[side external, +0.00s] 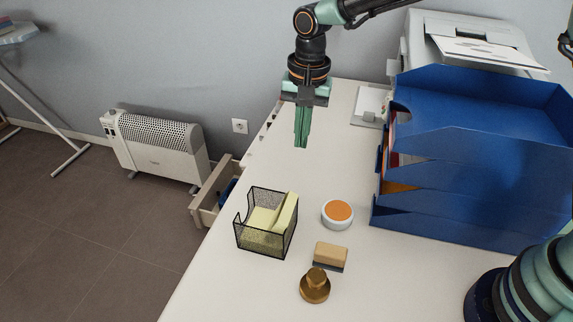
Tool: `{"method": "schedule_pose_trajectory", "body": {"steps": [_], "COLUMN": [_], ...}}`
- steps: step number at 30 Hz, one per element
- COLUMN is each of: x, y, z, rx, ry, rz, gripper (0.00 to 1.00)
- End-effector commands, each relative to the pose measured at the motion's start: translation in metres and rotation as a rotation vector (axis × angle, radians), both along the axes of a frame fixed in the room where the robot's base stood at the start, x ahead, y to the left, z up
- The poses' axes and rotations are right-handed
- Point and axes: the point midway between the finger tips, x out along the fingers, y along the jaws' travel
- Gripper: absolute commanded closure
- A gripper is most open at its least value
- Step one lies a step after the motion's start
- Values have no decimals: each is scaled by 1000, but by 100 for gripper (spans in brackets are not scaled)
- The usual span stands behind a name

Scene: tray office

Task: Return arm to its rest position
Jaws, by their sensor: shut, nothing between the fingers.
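My gripper (301,140) hangs pointing down in the side external view, above the back part of the white desk (340,180). Its green fingers are together with nothing between them. It is apart from every object on the desk. My arm reaches in from the top of the picture, and its base shows at the lower right.
Blue stacked trays (480,150) stand to the right, with a printer (470,40) behind. A black mesh holder (266,240) with yellow notes, a round orange-topped pot (337,212), a wooden block (330,255) and a brown knobbed stamp (315,288) sit nearer. An open drawer (208,197) juts out left.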

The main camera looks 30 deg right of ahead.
Motion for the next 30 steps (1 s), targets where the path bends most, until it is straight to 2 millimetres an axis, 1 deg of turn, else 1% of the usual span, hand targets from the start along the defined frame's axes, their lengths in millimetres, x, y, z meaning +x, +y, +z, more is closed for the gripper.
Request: {"method": "schedule_pose_trajectory", "body": {"steps": [1, 6, 9, 13, 18, 21, 25, 30], "x": [-4, -24, -40, -63, -97, -116, -137, -152], "y": [-14, -54, -76, -103, -134, -150, -165, -175], "z": [17, 57, 75, 92, 105, 107, 105, 101], "rx": [7, 7, -2, -25, -71, -108, -156, -199], "ry": [-30, -110, -158, -223, -302, -345, -388, -419], "rz": [28, 154, 225, 318, 437, 506, 581, 643], "gripper": [100, 100, 100, 100, 100, 100, 100, 100]}}
